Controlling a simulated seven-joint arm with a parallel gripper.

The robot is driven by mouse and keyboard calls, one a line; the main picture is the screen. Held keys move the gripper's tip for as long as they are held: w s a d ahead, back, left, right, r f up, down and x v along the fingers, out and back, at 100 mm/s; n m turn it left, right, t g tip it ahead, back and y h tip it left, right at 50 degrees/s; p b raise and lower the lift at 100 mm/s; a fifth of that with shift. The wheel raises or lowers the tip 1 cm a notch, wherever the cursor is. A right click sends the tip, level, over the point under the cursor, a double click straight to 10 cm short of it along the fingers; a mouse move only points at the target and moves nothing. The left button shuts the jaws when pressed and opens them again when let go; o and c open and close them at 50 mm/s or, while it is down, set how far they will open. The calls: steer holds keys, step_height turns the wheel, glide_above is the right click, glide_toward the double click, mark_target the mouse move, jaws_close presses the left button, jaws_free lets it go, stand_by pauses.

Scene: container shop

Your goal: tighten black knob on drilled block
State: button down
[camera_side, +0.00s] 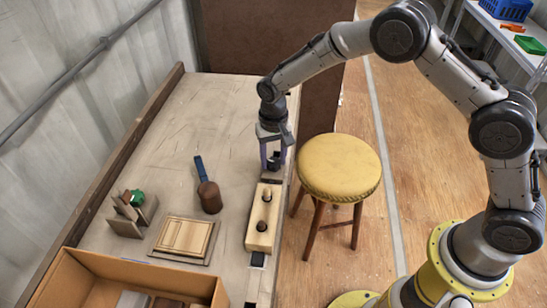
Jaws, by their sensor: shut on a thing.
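The drilled block (257,238) is a pale wooden bar lying lengthwise near the right edge of the bench. Two round dark features, holes or knobs, show on its top, one towards the far end and one nearer the middle. My gripper (273,165) points down just beyond the far end of the block. It is shut on a small dark thing, likely the black knob, which the fingers mostly hide. I cannot tell whether the held thing touches anything below.
A dark-headed mallet (209,196) with a blue handle, a wooden panel (185,235), a small wooden stand with a green knob (137,198) and a cardboard box (110,265) lie left of the block. A yellow-topped stool (338,168) stands beside the bench. The far bench top is clear.

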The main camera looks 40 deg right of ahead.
mark_target(273, 161)
steer(key=shift+w+r+m, duration=0.1)
steer(key=shift+m, duration=0.5)
steer(key=shift+c, duration=1.5)
jaws_free()
step_height(273, 161, up, 14)
